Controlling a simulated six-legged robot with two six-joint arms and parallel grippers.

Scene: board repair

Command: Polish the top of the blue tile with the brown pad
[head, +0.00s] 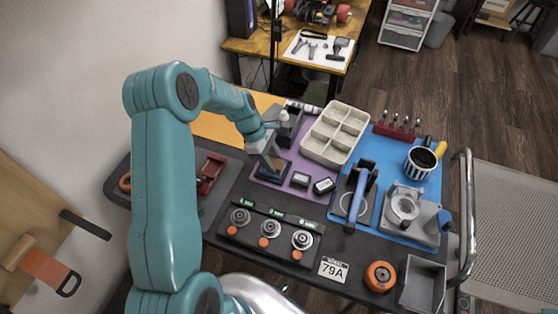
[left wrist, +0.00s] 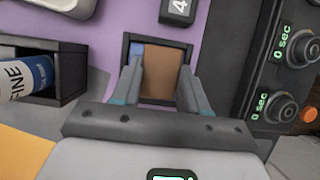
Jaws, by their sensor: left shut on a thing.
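My left gripper (head: 268,158) is over a small dark square holder (head: 285,179) on the purple mat. In the left wrist view my left gripper (left wrist: 160,86) is shut on the brown pad (left wrist: 161,68), with one finger on each side. The pad lies over the holder's recess and hides most of what is below. A thin strip of the blue tile (left wrist: 136,54) shows along the pad's left edge. Whether the pad touches the tile is hard to tell. My right gripper is not in view.
A dark bin (left wrist: 68,64) with a bottle marked FINE (left wrist: 32,76) stands close on the left in the wrist view. A panel of several knobs (head: 268,235) lies in front of the mat. A cream compartment tray (head: 335,133) stands behind, and a blue press-like tool (head: 358,195) to the right.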

